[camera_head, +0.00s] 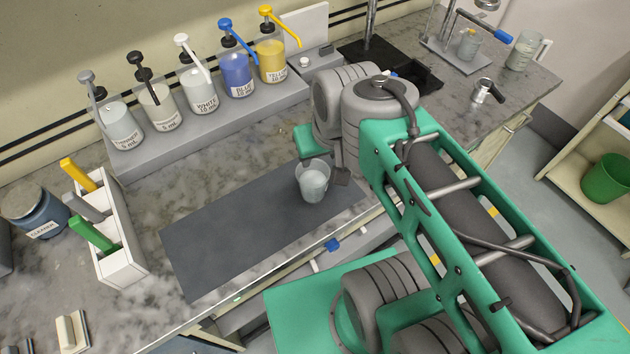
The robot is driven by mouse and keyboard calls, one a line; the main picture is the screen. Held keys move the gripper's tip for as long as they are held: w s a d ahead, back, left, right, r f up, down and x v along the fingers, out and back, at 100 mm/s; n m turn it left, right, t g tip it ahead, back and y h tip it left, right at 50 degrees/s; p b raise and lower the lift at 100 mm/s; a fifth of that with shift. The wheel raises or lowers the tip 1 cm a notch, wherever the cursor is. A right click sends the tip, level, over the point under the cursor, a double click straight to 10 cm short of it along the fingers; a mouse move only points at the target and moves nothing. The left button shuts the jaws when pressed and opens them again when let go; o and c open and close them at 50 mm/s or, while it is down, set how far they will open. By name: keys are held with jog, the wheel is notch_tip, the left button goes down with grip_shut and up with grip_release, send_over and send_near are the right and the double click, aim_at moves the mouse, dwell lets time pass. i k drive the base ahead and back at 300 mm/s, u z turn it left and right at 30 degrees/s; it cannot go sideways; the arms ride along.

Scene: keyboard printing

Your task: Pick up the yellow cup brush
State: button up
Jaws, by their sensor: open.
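The white rack (122,262) on the left of the counter holds upright items. The yellow-handled one (78,174) stands in its rear slot, with a grey one (84,207) in the middle and a green one (92,235) in front. Only the yellow handle shows; any brush head is hidden inside the rack. My gripper (335,172) is open at the right end of the dark mat, far to the right of the rack. A dark finger shows close beside a clear cup (313,184); I cannot tell whether they touch. The other finger is not clearly visible.
The dark mat (235,235) is mostly bare. Several pump bottles, including blue (237,76) and yellow (270,62), stand on a grey ledge (190,115) behind. A blue cleaner jar (38,212) stands left of the rack. A small block (72,332) lies in front.

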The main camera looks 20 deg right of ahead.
aim_at(68, 165)
jog(key=z, duration=1.1)
jog(key=k, duration=1.45)
jog(key=u, duration=1.9)
jog(key=i, duration=0.85)
jog(key=u, duration=0.05)
